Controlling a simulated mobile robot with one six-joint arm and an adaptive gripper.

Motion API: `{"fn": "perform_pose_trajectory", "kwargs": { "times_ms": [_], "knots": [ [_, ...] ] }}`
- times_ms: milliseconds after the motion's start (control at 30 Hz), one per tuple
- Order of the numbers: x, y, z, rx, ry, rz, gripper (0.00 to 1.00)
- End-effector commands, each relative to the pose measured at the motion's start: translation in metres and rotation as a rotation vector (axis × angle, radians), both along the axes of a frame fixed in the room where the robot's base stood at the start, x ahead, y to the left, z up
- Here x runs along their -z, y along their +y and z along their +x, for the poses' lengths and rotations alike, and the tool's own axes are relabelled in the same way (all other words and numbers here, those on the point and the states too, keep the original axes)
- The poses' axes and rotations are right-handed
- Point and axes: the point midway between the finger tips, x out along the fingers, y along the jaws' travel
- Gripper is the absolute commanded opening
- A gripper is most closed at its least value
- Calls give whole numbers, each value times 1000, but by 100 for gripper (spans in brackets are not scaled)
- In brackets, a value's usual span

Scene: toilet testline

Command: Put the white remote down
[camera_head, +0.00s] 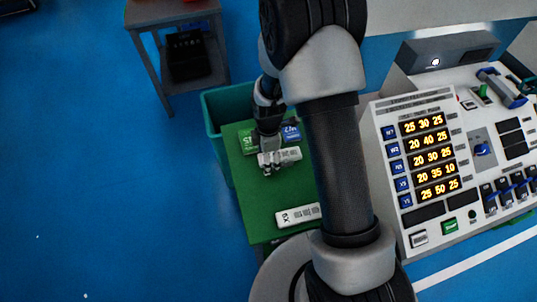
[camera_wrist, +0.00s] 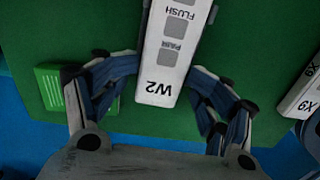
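The white remote (camera_wrist: 168,50), marked W2 with grey FLUSH and PAIR buttons, lies between the two fingers of my gripper (camera_wrist: 163,75) in the wrist view. The fingers come in close against both its long sides and appear to hold it. In the head view, my gripper (camera_head: 269,168) points down at the remote (camera_head: 287,156), over the green tabletop (camera_head: 255,200). I cannot tell whether the remote touches the surface. Its far end is cut off in the wrist view.
A second white remote, marked X9 (camera_head: 298,215), lies near the front of the green top. A green item (camera_head: 246,141) and a blue item (camera_head: 291,133) lie behind. A teal bin (camera_head: 212,118) stands left, and a control panel (camera_head: 428,160) right. Green surface between the remotes is bare.

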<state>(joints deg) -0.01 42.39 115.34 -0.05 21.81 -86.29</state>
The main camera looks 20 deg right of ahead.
Motion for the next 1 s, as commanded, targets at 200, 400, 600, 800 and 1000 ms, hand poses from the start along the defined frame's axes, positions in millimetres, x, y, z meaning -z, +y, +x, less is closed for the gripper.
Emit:
{"fn": "perform_pose_trajectory", "kwargs": {
  "times_ms": [200, 400, 600, 800, 1000],
  "knots": [
    [3, 0, -6, 0, 16, 0, 58],
    [1, 0, -4, 0, 13, 0, 58],
    [0, 0, -3, 0, 10, 0, 58],
    [-12, 0, -2, 0, 8, 0, 58],
    [-54, 0, -1, 0, 3, 0, 58]
  ]
}}
